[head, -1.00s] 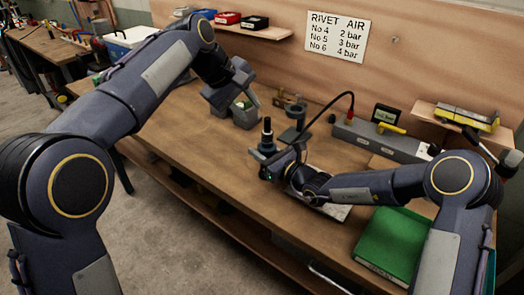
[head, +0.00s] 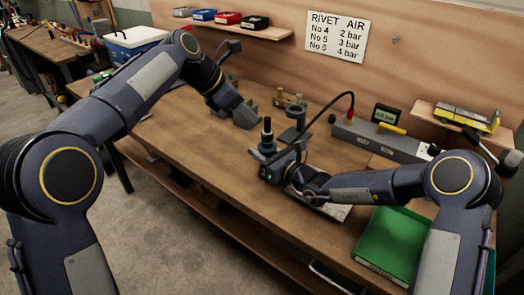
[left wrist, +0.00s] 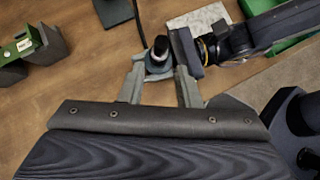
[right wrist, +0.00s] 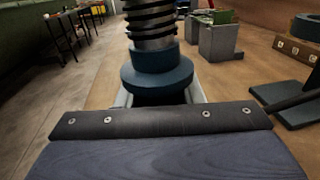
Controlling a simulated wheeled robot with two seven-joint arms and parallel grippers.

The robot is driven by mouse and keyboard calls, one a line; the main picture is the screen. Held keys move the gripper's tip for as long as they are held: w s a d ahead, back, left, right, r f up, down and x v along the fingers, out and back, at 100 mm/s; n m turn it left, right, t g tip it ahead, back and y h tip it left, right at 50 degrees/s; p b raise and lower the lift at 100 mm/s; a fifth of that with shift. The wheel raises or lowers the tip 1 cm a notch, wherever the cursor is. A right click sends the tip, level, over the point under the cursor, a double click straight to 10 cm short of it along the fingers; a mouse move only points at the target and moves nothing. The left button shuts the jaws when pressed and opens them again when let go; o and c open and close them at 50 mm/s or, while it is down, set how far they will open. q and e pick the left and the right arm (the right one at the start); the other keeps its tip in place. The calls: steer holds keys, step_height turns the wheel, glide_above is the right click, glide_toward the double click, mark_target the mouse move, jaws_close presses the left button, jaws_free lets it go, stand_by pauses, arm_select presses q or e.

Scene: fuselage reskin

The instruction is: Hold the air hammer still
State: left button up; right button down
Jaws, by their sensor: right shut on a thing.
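The air hammer (head: 267,138) stands upright above the bench, dark, with a blue-grey collar near its lower part. My right gripper (head: 268,160) is shut on it. In the right wrist view the hammer's coiled spring and round blue collar (right wrist: 157,75) rise between the fingers; the fingertips are mostly hidden behind the collar. In the left wrist view the hammer (left wrist: 158,52) shows from above, beyond the left fingertips. My left gripper (left wrist: 160,75) is open and empty, its two fingers apart. In the head view the left gripper (head: 232,104) is behind and left of the hammer.
Grey blocks (left wrist: 35,50) stand near my left gripper. A grey unit (head: 385,140) with a gauge and black hose sits at the back right. A green case (head: 393,245) lies at the front right. The bench's left front (head: 190,140) is clear.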

mark_target(267, 129)
arm_select(q)
steer(key=shift+x, duration=3.05)
steer(key=shift+r, duration=0.1)
jaws_close()
